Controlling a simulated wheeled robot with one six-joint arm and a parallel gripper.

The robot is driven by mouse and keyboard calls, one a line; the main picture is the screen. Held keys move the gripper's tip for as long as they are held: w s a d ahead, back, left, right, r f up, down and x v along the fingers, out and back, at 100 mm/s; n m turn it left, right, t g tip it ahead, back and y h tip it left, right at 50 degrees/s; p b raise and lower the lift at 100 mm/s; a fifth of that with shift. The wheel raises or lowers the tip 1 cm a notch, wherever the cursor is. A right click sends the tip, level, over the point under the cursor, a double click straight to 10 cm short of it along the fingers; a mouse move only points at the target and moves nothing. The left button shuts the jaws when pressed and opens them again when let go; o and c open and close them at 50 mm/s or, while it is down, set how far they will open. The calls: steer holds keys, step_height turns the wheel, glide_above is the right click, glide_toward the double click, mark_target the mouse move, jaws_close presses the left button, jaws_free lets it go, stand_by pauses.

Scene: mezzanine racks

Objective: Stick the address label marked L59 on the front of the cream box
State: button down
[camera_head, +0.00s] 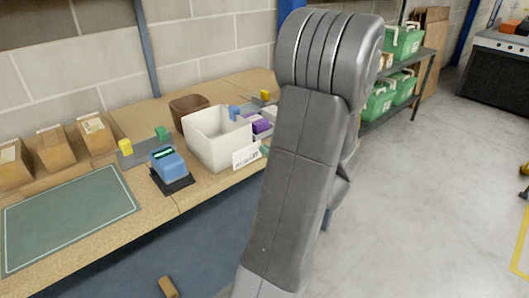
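The cream box (205,146), open-topped, stands upright on the workbench left of my arm. A white tag with dark marks (246,157) shows at the lower right of its front side, near the bench edge. Its writing is too small to read, so I cannot tell whether it is the L59 label or whether it is stuck to the box. I cannot make out a label marked L59 elsewhere. My grey arm fills the middle of the view, and my gripper is not visible.
On the wooden bench are a blue device on a black base (169,165), a green mat (68,217), several cardboard boxes (96,134) and a brown bin (186,106). Green crates (402,42) fill a rack behind my arm.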

mark_target(246, 135)
steer(key=x, duration=0.6)
stand_by(0.3)
steer(key=shift+r, duration=0.2)
stand_by(0.3)
steer(key=shift+w+a, duration=0.15)
steer(key=shift+w, duration=0.2)
stand_by(1.9)
steer(key=c, duration=1.3)
jaws_free()
steer(key=shift+v, duration=3.5)
